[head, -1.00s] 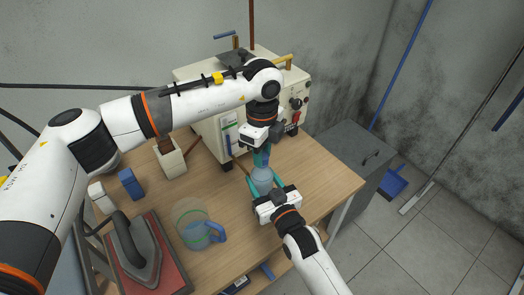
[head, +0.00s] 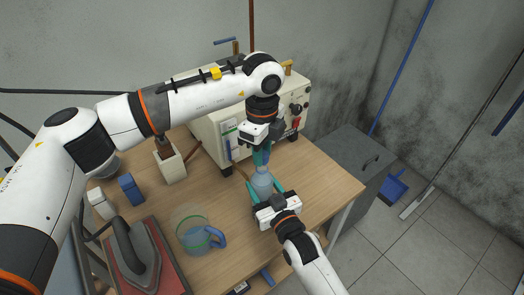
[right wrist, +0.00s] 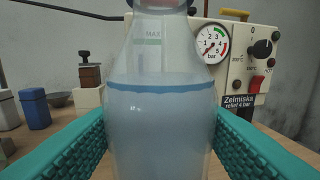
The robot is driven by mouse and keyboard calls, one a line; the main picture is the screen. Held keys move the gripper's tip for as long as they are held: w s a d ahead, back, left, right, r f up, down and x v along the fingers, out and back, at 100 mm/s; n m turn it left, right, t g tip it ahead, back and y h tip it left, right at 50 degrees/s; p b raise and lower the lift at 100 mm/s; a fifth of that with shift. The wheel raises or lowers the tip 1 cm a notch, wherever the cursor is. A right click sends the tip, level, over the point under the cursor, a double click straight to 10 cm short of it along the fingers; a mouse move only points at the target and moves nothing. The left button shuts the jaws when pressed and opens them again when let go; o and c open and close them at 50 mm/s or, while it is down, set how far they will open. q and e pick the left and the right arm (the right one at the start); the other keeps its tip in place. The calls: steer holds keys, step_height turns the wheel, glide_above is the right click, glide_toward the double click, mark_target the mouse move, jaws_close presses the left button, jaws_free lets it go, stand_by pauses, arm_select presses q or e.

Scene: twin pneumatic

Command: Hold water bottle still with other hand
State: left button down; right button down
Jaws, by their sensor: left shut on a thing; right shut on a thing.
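The water bottle (head: 262,184) stands upright on the wooden table, clear with pale bluish liquid inside. In the right wrist view the bottle (right wrist: 160,120) fills the middle, with a blue line and a "MAX" mark on its wall. My right gripper (head: 264,190) is shut on the bottle's body, its teal fingers on either side. My left gripper (head: 261,156) is above, pointing down, with its fingers shut at the bottle's top. The top itself is hidden by those fingers, so I cannot tell exactly what they grip there.
A cream machine (head: 213,133) with a gauge and knobs stands just behind the bottle. A clear jug with a blue handle (head: 217,237), an iron (head: 137,254) on a red mat and a blue block (head: 131,188) are to the left. The table's right edge is close.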

arm_select(q)
steer(key=shift+r, duration=0.1)
arm_select(e)
steer(key=shift+f, duration=0.1)
arm_select(q)
steer(key=shift+r, duration=1.9)
arm_select(e)
steer(key=c, duration=0.5)
jaws_free()
